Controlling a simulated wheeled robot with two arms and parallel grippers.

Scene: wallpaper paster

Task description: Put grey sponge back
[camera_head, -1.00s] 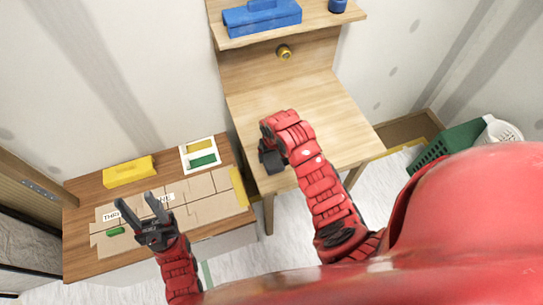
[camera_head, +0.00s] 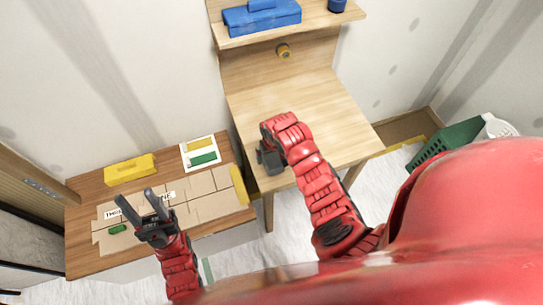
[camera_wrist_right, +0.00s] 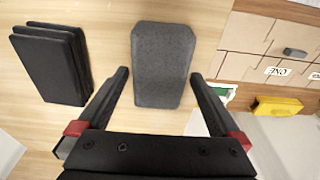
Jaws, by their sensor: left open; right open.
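The grey sponge (camera_wrist_right: 162,50) is a flat dark-grey slab with cut corners, lying over the pale wooden tabletop in the right wrist view. My right gripper (camera_wrist_right: 160,76) is open, with one finger to each side of the sponge's near part; I cannot tell whether they touch it. In the head view my right gripper (camera_head: 268,158) is at the left edge of the wooden table (camera_head: 310,115), and the sponge is not clearly visible there. My left gripper (camera_head: 135,197) is open and empty above the cardboard on the lower brown table.
A stack of black pads (camera_wrist_right: 48,62) lies left of the sponge. The brown table (camera_head: 85,262) holds cardboard pieces (camera_head: 205,205), a yellow box (camera_head: 130,170) and a card (camera_head: 198,153). A shelf with a blue box (camera_head: 262,17) is behind. A green basket (camera_head: 450,140) stands right.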

